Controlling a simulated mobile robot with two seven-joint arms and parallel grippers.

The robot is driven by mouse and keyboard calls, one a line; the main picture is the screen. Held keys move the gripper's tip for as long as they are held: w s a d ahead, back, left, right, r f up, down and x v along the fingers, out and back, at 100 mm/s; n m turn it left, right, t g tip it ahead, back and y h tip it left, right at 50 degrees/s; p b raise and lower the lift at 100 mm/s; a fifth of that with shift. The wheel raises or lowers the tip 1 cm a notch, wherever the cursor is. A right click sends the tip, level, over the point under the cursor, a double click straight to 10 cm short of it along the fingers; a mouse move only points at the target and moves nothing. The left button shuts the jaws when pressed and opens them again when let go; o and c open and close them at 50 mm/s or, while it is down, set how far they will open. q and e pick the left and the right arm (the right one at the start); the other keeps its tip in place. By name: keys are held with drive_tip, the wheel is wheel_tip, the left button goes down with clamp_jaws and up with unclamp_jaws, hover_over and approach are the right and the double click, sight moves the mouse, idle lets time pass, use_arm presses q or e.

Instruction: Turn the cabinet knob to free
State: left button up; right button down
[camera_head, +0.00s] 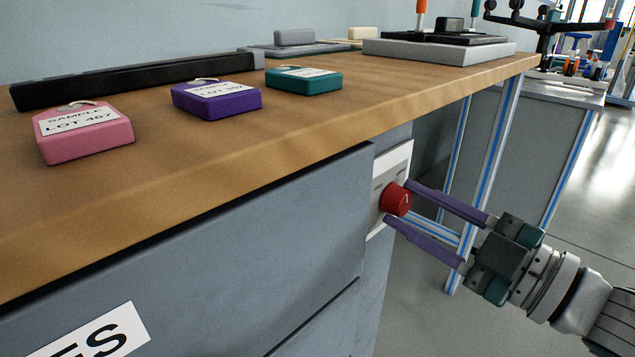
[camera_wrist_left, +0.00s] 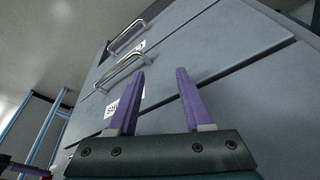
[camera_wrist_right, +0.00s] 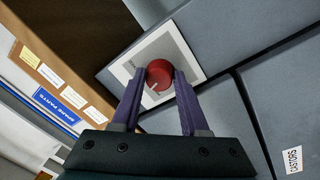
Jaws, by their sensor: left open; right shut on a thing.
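The red cabinet knob (camera_head: 396,199) sits on a pale plate (camera_head: 398,163) at the right end of the grey cabinet front, under the bench top. My right gripper (camera_head: 398,205) has its purple fingers on either side of the knob and is shut on it. The right wrist view also shows the red knob (camera_wrist_right: 160,74) between the fingertips, with a light pointer mark at its lower left edge. My left gripper (camera_wrist_left: 157,85) is open and empty in the left wrist view, facing the grey drawer fronts. It is out of the head view.
The wooden bench top (camera_head: 230,160) overhangs the cabinet. Pink (camera_head: 84,133), purple (camera_head: 216,100) and teal (camera_head: 303,80) sample blocks stand on it. Metal drawer handles (camera_wrist_left: 127,36) stick out near my left gripper.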

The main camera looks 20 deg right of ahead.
drive_tip(key=n+b, duration=0.1)
drive_tip(key=n, duration=0.5)
drive_tip(key=shift+d+y, duration=0.1)
drive_tip(key=shift+y, duration=0.3)
drive_tip(key=shift+n, duration=0.4)
drive_tip(key=shift+c, duration=2.1)
unclamp_jaws()
drive_tip(key=r+v, duration=0.1)
drive_tip(key=v, duration=0.9)
drive_tip(key=shift+f+p, duration=0.35)
drive_tip(key=shift+p, duration=0.05)
